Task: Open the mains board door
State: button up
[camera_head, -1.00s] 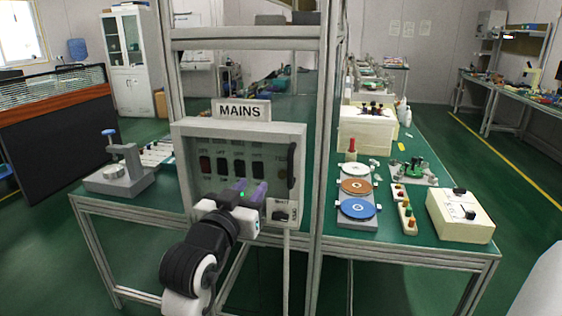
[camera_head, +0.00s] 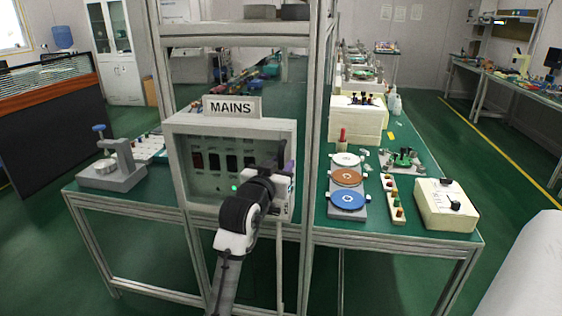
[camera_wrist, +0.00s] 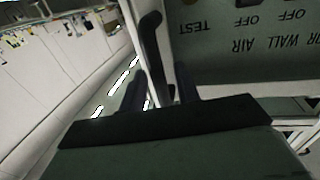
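The mains board (camera_head: 180,150) is a grey box under a MAINS sign (camera_head: 232,107), with a row of dark switches behind a see-through greenish door (camera_head: 205,185). The door looks shut. Its black upright handle shows in the wrist view (camera_wrist: 151,50) beside the lettered panel (camera_wrist: 240,45). In the head view my arm mostly hides the handle and the board's lower right. My gripper (camera_head: 287,172) is at the board's right edge. In the wrist view my gripper (camera_wrist: 160,92) has its fingers apart, one each side of the handle's near end; I cannot tell whether they touch it.
The board is mounted on a grey metal frame (camera_head: 316,130) with an upright just right of my gripper. A green bench (camera_head: 370,232) to the right carries coloured discs (camera_head: 347,177) and a cream box (camera_head: 446,204). A grey clamp stand (camera_head: 112,172) is on the left.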

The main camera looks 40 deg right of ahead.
jog(key=shift+w+d, duration=0.1)
jog(key=shift+d, duration=0.1)
grip_shut()
jog(key=shift+a, duration=0.1)
